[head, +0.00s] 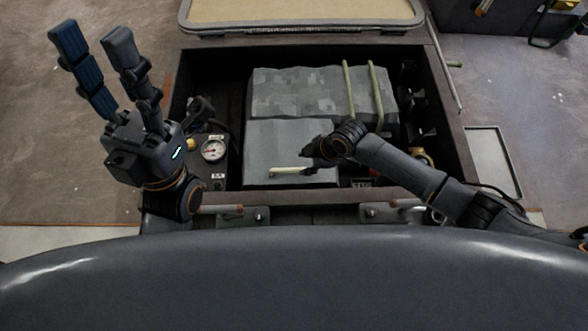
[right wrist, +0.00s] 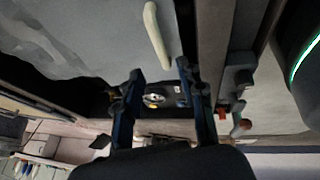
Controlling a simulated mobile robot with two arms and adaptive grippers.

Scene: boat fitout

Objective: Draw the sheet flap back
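A grey sheet (head: 310,95) with a mottled upper part lies in an open dark locker. Its smoother near part, the flap (head: 285,140), lies flat towards the front, with a cream rod-like handle (head: 290,170) near its front edge. My right gripper (head: 312,158) is over the flap's right side, close to the handle's right end. In the right wrist view its fingers (right wrist: 160,75) are apart with nothing held; the handle (right wrist: 157,35) lies just beyond the fingertips. My left gripper (head: 93,38) is raised at the left, open and empty, away from the sheet.
The locker's rim (head: 458,120) surrounds the sheet. A pressure gauge (head: 213,150) stands left of the flap. Two cream straps (head: 376,95) cross the sheet's upper right. A tan-topped lid (head: 300,12) is at the back. A flat tray (head: 494,160) lies on the floor at right.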

